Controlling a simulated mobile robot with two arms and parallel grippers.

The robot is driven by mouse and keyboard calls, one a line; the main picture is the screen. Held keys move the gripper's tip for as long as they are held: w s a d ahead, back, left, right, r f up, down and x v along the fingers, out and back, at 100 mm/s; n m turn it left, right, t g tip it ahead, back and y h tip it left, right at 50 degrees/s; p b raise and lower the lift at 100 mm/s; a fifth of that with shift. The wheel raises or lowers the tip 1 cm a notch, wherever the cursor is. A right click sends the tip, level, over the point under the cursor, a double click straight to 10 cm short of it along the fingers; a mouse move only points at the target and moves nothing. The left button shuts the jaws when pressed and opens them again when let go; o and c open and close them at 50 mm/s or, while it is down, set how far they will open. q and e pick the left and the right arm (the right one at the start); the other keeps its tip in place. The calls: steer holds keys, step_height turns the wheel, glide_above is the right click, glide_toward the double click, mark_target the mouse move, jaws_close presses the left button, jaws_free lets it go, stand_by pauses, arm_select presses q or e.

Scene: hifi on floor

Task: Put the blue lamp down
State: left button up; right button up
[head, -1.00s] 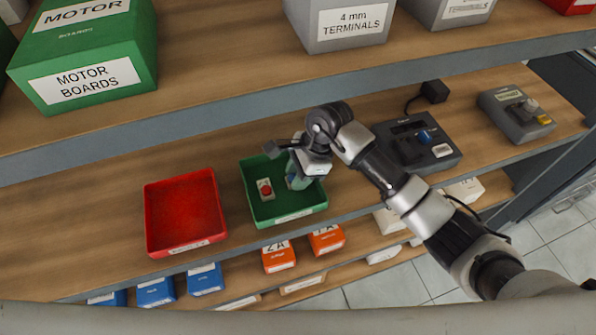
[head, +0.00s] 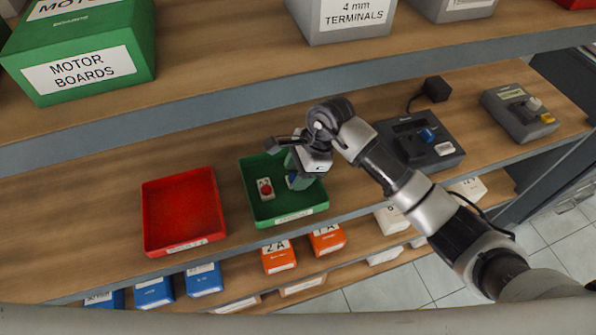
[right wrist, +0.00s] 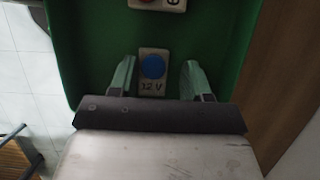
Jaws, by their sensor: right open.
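The blue lamp, a small pale block with a blue dome and a "12 V" label, lies in the green tray. It shows between the fingers in the right wrist view (right wrist: 153,68) and partly, behind my gripper, in the head view (head: 291,181). The green tray (head: 268,220) stands on the middle shelf. My right gripper (head: 298,175) is over the tray's right part. Its pale green fingers are open, one on each side of the lamp, with gaps visible in the right wrist view (right wrist: 156,72). My left gripper is out of view.
A red-domed block (head: 265,188) lies left of the blue lamp in the same tray. An empty red tray (head: 160,250) stands to the left. Dark devices (head: 420,145) stand to the right. The upper shelf edge (head: 200,115) runs behind and above.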

steer(key=shift+s+d+f, duration=0.2)
steer(key=shift+s+f, duration=0.25)
steer(key=shift+f, duration=0.35)
steer(key=shift+r+p, duration=0.5)
steer(key=shift+p, duration=0.15)
steer(key=shift+w+r, duration=0.1)
steer(key=shift+r, duration=0.25)
steer(key=b+v, duration=0.3)
steer(key=v, duration=0.9)
steer(key=shift+w, duration=0.25)
steer(key=shift+a, duration=0.15)
